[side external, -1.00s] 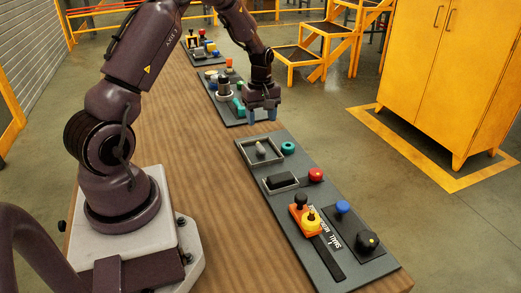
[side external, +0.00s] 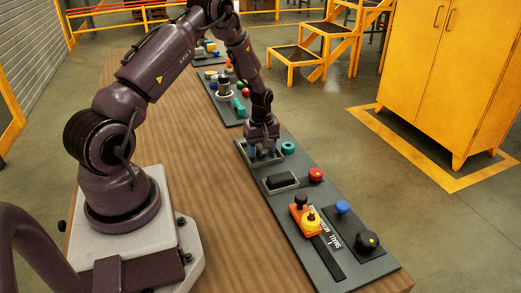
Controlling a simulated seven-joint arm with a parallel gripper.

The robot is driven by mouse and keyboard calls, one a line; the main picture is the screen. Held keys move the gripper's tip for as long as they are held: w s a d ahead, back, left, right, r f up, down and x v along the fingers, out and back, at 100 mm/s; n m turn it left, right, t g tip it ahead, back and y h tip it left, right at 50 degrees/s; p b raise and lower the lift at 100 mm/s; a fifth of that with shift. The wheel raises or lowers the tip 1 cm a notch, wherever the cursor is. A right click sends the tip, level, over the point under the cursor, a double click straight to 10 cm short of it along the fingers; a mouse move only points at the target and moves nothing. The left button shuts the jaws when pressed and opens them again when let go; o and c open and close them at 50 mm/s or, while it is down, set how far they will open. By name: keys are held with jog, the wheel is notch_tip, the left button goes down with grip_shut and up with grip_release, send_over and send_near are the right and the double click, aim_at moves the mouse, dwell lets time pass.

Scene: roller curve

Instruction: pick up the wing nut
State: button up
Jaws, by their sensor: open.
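My gripper (side external: 264,153) is open and low over the square grey-rimmed tray (side external: 290,147) at the far end of the near dark board. Its fingers reach down into or just above the tray. A small pale object stood in this tray a second ago; it may be the wing nut, but its shape is too small to tell. The fingers now largely hide it, and I cannot tell whether they touch it.
A teal ring (side external: 288,148) sits right beside the tray. Nearer are a tray with a black block (side external: 281,181), a red knob (side external: 316,174), a blue knob (side external: 343,207) and an orange-yellow piece (side external: 306,216). Another crowded board (side external: 233,119) lies beyond.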

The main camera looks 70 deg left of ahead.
jog(key=shift+c, duration=0.2)
jog(key=c, duration=0.9)
jog(key=shift+c, duration=0.2)
